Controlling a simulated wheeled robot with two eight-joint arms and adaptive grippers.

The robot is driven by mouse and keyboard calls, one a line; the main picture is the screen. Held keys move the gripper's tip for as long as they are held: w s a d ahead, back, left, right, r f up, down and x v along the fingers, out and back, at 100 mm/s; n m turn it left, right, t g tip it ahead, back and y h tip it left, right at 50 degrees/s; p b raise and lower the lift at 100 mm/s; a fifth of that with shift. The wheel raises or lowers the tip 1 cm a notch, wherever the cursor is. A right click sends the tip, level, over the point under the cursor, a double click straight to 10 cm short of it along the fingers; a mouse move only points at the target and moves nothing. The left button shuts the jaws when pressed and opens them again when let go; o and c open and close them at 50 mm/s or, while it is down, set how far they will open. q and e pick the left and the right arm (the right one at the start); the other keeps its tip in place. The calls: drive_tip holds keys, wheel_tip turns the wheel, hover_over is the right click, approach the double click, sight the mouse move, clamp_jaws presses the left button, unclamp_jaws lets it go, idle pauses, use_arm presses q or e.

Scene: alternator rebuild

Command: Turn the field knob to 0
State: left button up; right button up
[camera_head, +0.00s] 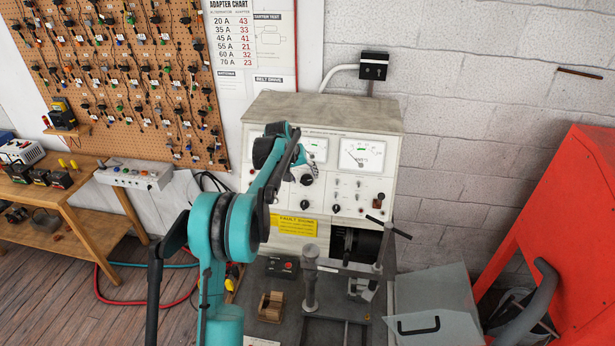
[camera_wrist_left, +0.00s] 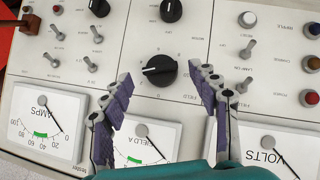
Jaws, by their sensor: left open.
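The field knob (camera_wrist_left: 159,70) is a round black knob on the pale panel of the test bench (camera_head: 350,194). In the wrist view, which sees the panel upside down, its white pointer line points to the picture's left. In the head view my left gripper (camera_head: 300,160) is in front of the panel. My right gripper is not in view.
The FIELD A meter (camera_wrist_left: 146,145) and AMPS meter (camera_wrist_left: 45,120) are close to the fingers. Another black knob (camera_wrist_left: 171,10) and toggle switches (camera_wrist_left: 243,85) surround the knob. A clamp stand (camera_head: 310,280) is on the bench below. A red cabinet (camera_head: 570,220) stands at right.

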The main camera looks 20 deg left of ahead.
sight(306, 180)
use_arm(q)
drive_tip(key=shift+w+f, duration=0.4)
drive_tip(key=shift+f, duration=0.15)
drive_tip(key=shift+w+f, duration=0.15)
drive_tip(key=shift+f, duration=0.2)
drive_tip(key=c, duration=1.2)
drive_tip(key=shift+o, duration=0.2)
